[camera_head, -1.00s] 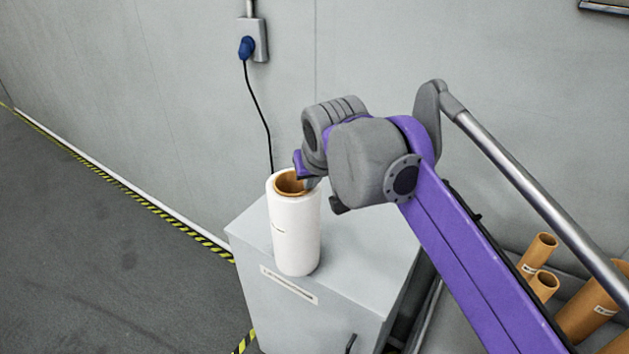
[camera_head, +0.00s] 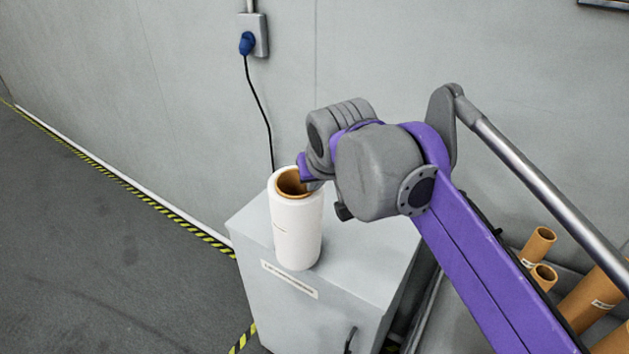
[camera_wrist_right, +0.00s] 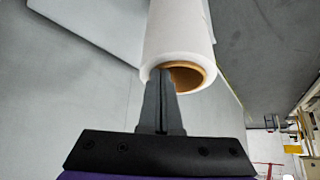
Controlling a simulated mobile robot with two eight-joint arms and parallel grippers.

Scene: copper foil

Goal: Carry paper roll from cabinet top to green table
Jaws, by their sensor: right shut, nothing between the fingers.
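The white paper roll (camera_head: 297,232) with a brown core stands upright on the grey cabinet top (camera_head: 357,245). My right gripper (camera_head: 310,184) is at the roll's upper end, on the right side of its core opening. In the right wrist view the roll (camera_wrist_right: 180,35) shows its open end, and my right gripper's dark fingers (camera_wrist_right: 160,78) are together, with their tips overlapping the rim beside the core hole. They hold nothing. I cannot tell whether the tips touch the rim or reach into the core. My left gripper and a green table are not in view.
A wall with a socket and blue plug (camera_head: 247,43) stands behind the cabinet, its black cable hanging behind the roll. Several brown tubes (camera_head: 538,246) stand at the right. The floor (camera_head: 110,250) at the left is clear, with yellow-black tape (camera_head: 130,185) along the wall.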

